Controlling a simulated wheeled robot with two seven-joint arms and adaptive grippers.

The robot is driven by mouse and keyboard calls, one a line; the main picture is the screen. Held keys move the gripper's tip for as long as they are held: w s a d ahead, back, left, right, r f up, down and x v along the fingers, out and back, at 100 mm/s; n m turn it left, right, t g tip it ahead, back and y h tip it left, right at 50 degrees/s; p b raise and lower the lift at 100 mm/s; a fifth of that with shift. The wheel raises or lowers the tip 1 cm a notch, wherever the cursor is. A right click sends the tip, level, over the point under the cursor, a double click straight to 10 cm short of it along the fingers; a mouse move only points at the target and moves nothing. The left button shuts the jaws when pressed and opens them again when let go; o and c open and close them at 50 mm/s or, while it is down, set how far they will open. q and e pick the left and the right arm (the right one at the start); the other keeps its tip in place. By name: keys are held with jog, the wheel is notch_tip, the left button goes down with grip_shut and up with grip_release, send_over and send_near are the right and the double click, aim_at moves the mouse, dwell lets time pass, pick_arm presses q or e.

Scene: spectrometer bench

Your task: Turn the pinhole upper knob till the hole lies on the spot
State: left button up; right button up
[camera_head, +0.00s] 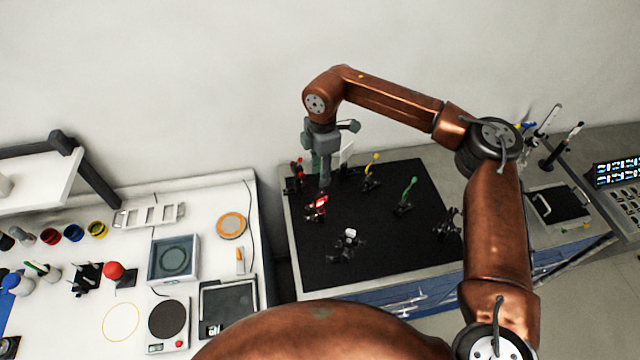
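My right gripper (325,182) points down over the back left part of the black optical board (380,255). Its fingers are small and close together here, and I cannot tell whether they are open or shut. Just below its tips is a small mount with a bright red face (317,207). I cannot tell whether they touch. Other small mounts stand on the board, one with a yellow top (375,158) and one with a green top (411,182). Which mount is the pinhole, its upper knob, the hole and the spot cannot be made out. My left gripper is out of view.
A dark mount with red parts (296,172) stands at the board's back left corner. A dark mount with a pale top (348,236) stands nearer the front, and a black mount (447,222) to the right. The left bench holds a balance (168,320) and jars.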

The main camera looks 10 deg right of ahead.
aim_at(321, 191)
jog(key=shift+w+d, duration=0.15)
jog(key=shift+d, duration=0.25)
jog(key=f+p, duration=0.1)
jog(key=f, duration=0.5)
jog(key=shift+a+p, duration=0.2)
jog(key=shift+p, duration=0.2)
jog(key=shift+f, duration=0.7)
jog(key=shift+c, duration=0.4)
grip_shut()
